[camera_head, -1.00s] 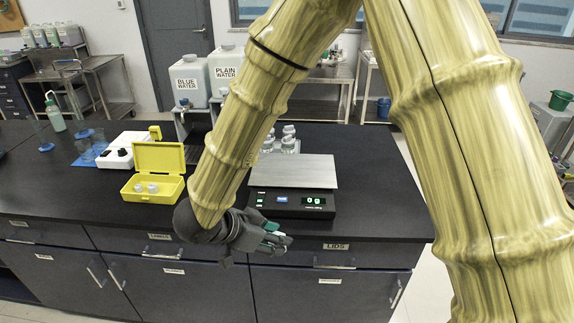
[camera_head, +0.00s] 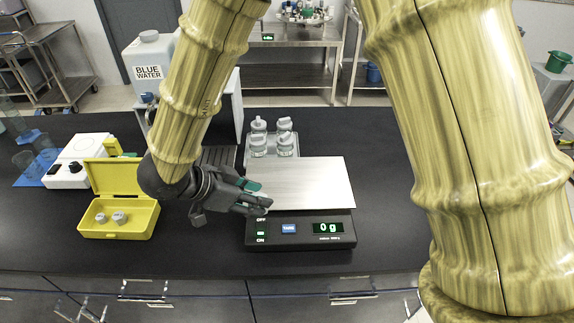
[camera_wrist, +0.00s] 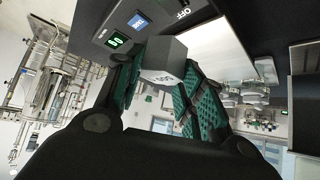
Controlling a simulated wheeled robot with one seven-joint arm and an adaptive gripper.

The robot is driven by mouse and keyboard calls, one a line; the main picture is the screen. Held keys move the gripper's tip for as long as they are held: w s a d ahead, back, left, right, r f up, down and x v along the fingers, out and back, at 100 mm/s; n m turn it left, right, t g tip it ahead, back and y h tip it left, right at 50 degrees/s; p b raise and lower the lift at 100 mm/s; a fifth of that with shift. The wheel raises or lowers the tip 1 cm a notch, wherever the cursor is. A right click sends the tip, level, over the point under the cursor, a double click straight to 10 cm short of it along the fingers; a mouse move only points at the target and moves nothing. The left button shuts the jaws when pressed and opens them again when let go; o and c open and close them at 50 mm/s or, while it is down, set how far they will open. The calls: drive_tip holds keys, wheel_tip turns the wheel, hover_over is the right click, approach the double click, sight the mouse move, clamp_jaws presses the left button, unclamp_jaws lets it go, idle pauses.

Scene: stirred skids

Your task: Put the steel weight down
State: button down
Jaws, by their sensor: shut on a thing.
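The steel weight (camera_wrist: 166,58) is a grey block with markings on its face. It sits between the green-padded fingers of my gripper (camera_wrist: 163,88) in the wrist view. In the head view my gripper (camera_head: 258,197) is at the left front edge of the scale's plate, its fingers pointing right, and mostly hides the weight. The scale (camera_head: 343,241) is black with a bare silver plate (camera_head: 312,184) and reads 0 g. I cannot tell whether the weight touches the plate.
An open yellow box (camera_head: 118,230) with small weights (camera_head: 119,217) stands left of my gripper. A white device (camera_head: 72,163) is further left. The black bench (camera_head: 385,225) is clear right of the scale.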

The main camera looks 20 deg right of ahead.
drive_tip(key=shift+w+d+r, duration=0.1)
drive_tip(key=shift+w+d, duration=0.1)
drive_tip(key=shift+w, duration=0.1)
drive_tip(key=w+d+p, duration=0.1)
drive_tip(key=w+d, duration=0.1)
drive_tip(key=w+d+p, duration=0.1)
drive_tip(key=w+d, duration=0.1)
drive_tip(key=w+d+p, duration=0.1)
drive_tip(key=w+d, duration=0.1)
drive_tip(key=shift+w+f, duration=0.25)
drive_tip(key=shift+f, duration=0.1)
drive_tip(key=w+d, duration=0.1)
drive_tip(key=w+d+p, duration=0.1)
drive_tip(key=d, duration=0.1)
drive_tip(key=shift+w+d+f+p, duration=0.3)
drive_tip(key=shift+w+d+p, duration=0.1)
drive_tip(key=shift+w, duration=0.35)
drive_tip(key=shift+w+d+p, duration=0.25)
drive_tip(key=shift+d+p, duration=0.1)
drive_tip(key=shift+d, duration=0.1)
wheel_tip(320, 180, down, 3)
drive_tip(key=shift+w+a+f+p, duration=0.1)
drive_tip(key=shift+f+p, duration=0.1)
drive_tip(key=shift+p, duration=0.55)
drive_tip(key=shift+f, duration=0.1)
